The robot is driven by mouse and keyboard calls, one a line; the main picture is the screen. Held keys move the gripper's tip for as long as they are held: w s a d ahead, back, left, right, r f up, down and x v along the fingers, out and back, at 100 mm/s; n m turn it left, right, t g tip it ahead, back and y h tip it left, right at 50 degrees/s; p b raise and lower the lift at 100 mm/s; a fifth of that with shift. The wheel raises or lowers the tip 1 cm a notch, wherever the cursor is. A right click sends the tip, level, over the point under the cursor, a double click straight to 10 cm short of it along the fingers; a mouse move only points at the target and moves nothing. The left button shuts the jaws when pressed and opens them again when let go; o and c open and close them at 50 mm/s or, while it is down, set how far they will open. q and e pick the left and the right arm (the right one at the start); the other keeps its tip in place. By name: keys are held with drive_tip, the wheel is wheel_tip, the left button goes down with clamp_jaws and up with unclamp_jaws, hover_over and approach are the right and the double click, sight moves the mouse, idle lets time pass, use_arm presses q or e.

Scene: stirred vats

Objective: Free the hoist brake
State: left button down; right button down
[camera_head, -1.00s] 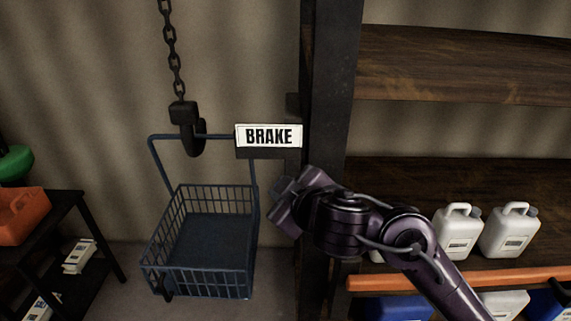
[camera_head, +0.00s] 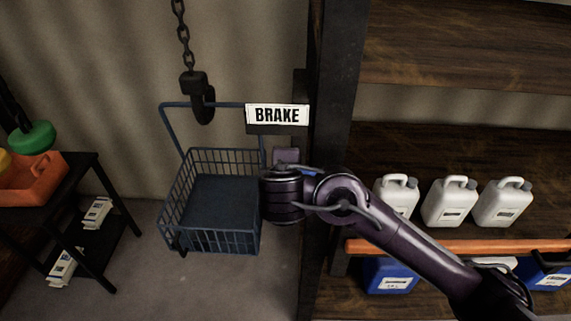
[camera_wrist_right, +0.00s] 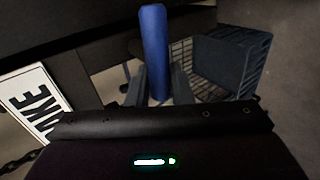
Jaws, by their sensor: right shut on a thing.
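A white BRAKE sign (camera_head: 277,115) is fixed beside the dark upright post (camera_head: 335,100). In the right wrist view, a blue bar-shaped handle (camera_wrist_right: 154,45) stands between the fingers of my right gripper (camera_wrist_right: 160,88), which is shut on it. In the head view the right gripper (camera_head: 287,158) is just below the sign, and only a small bit of blue (camera_head: 310,173) shows beside it. The sign also appears tilted in the wrist view (camera_wrist_right: 33,105). A black hook (camera_head: 199,98) on a chain carries a blue wire basket (camera_head: 212,205). My left gripper is not in view.
A dark side table (camera_head: 85,180) with an orange bin (camera_head: 40,180) stands at left. Bare floor lies under the basket.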

drive_tip(key=shift+f+h, duration=0.1)
drive_tip(key=shift+h, duration=0.2)
idle(0.4)
drive_tip(key=c, duration=1.3)
unclamp_jaws()
drive_tip(key=shift+c, duration=0.2)
